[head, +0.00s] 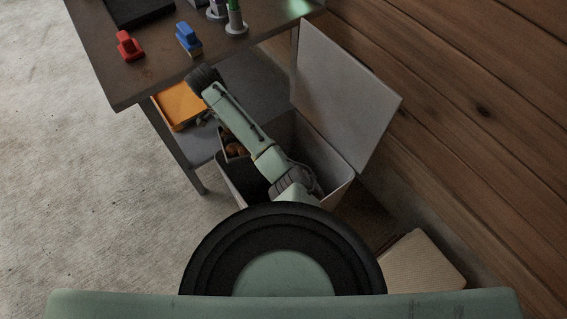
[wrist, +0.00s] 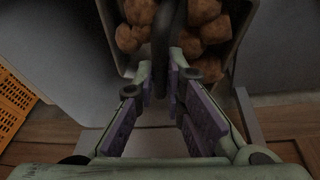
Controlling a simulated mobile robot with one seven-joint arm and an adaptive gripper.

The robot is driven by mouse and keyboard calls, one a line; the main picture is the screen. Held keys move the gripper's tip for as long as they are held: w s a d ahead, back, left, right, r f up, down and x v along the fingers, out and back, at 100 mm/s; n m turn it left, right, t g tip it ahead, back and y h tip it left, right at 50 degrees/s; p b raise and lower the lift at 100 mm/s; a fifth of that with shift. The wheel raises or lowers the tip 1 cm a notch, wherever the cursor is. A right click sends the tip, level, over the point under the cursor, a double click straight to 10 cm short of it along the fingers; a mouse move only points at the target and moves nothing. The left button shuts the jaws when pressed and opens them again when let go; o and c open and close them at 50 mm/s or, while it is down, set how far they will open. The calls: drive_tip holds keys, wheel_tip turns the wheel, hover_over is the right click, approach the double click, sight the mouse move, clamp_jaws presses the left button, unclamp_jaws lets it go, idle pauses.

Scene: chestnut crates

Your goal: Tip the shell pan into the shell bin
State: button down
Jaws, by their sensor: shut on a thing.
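The shell pan (wrist: 241,38) is at the top of the wrist view, with several brown lumps (wrist: 206,28) in it. My gripper (wrist: 165,84) is shut on its dark upright handle. In the head view, part of the pan (head: 228,150) with brown lumps shows left of my arm, over the back left of the pale bin's opening. The bin (head: 338,188) stands open on the floor, its dark inside partly hidden by my arm. Its lid (head: 342,95) is raised at the right. My fingers are hidden in the head view.
A dark table (head: 150,70) at the upper left bears a red block (head: 129,46) and a blue block (head: 188,38). An orange crate (head: 180,106) sits on the shelf below. A plank wall (head: 470,110) closes the right side. A pale box (head: 422,264) stands at lower right.

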drive_tip(key=shift+a+r, duration=0.3)
drive_tip(key=shift+a, duration=0.1)
drive_tip(key=d, duration=0.2)
drive_tip(key=s+d+y, duration=0.1)
drive_tip(key=shift+f+t, duration=0.3)
drive_tip(key=shift+f, duration=0.05)
drive_tip(key=shift+w+r, duration=0.1)
drive_tip(key=shift+r, duration=0.05)
drive_tip(key=shift+s+d+y, duration=0.2)
drive_tip(key=shift+d+y, duration=0.25)
drive_tip(key=shift+y, duration=0.05)
drive_tip(key=shift+s+t, duration=0.1)
drive_tip(key=shift+t, duration=0.2)
drive_tip(key=shift+s+d+r, duration=0.1)
drive_tip(key=shift+d+r, duration=0.05)
drive_tip(key=shift+d, duration=0.2)
drive_tip(key=shift+s+d+r+m+t+y, duration=0.1)
drive_tip(key=shift+s+d+r+t+y, duration=0.2)
drive_tip(key=shift+d+y, duration=0.35)
drive_tip(key=shift+s+d+r+m+t+y, duration=0.15)
drive_tip(key=shift+s+d+y, duration=0.25)
drive_tip(key=shift+d, duration=0.3)
drive_tip(key=shift+s+d+r+m+t+y, duration=0.1)
drive_tip(key=shift+s+d+r+t+y, duration=0.15)
drive_tip(key=shift+d+y, duration=0.4)
